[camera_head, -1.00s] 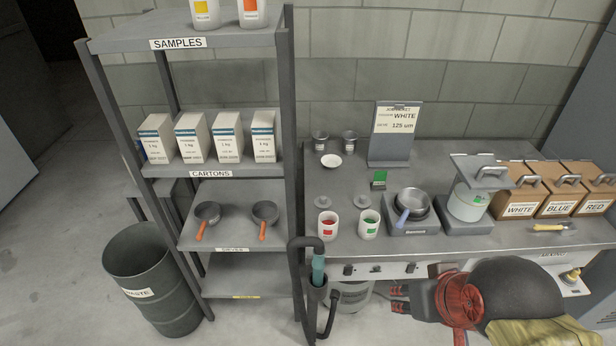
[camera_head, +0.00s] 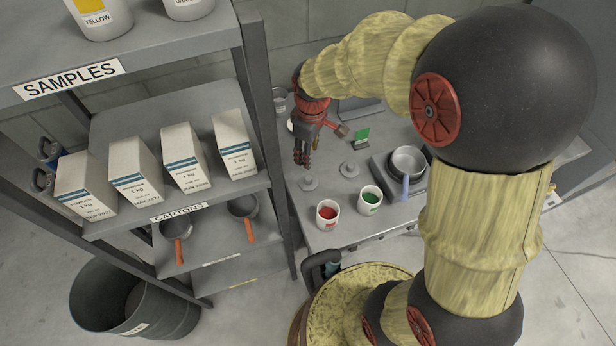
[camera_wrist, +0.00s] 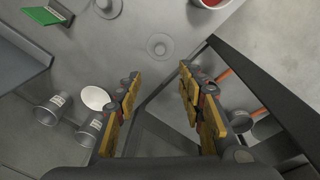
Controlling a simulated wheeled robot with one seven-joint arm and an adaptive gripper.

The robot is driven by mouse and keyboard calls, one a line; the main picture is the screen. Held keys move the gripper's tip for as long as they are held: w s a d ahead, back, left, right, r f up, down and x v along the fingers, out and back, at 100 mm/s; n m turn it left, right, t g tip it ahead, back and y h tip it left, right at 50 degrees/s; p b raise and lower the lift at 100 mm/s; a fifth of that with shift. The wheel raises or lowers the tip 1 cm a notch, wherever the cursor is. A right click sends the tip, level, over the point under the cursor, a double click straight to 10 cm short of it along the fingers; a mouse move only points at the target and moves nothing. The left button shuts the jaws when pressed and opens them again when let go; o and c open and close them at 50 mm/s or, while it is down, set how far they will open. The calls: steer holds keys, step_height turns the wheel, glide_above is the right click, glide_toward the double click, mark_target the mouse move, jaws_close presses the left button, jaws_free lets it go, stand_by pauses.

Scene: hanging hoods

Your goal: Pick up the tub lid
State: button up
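Two round grey lids with small knobs lie on the grey bench: the left lid (camera_head: 309,183) and the right lid (camera_head: 349,169). Behind-front order puts them just behind the tub with red contents (camera_head: 327,213) and the tub with green contents (camera_head: 370,200). My gripper (camera_head: 302,161) points down above the left lid, apart from it. In the wrist view my gripper (camera_wrist: 158,78) is open with nothing between its fingers. The nearer lid (camera_wrist: 160,46) shows just beyond the fingertips, and the other lid (camera_wrist: 107,7) is cut by the top edge.
The shelf rack (camera_head: 262,130) with several cartons stands close left of my gripper. A white dish (camera_wrist: 95,97) and metal cups (camera_wrist: 48,112) sit on the bench near the fingers.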

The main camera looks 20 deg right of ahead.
steer(key=n+g+p, duration=0.1)
steer(key=n, duration=0.1)
glide_toward(308, 178)
steer(key=shift+w+a+f, duration=0.2)
steer(key=shift+w+f, duration=0.2)
steer(key=shift+w, duration=0.15)
step_height(308, 178, down, 3)
steer(key=shift+s+f+b, duration=0.1)
steer(key=shift+b, duration=0.2)
steer(key=f, duration=0.1)
steer(key=f+b, duration=0.1)
steer(key=f, duration=0.3)
steer(key=shift+s+d+b, duration=0.15)
steer(key=shift+s+b, duration=0.15)
steer(key=shift+b, duration=0.05)
steer(key=shift+c, duration=0.5)
steer(key=c, duration=0.7)
steer(key=shift+c, duration=0.6)
steer(key=shift+r, duration=0.15)
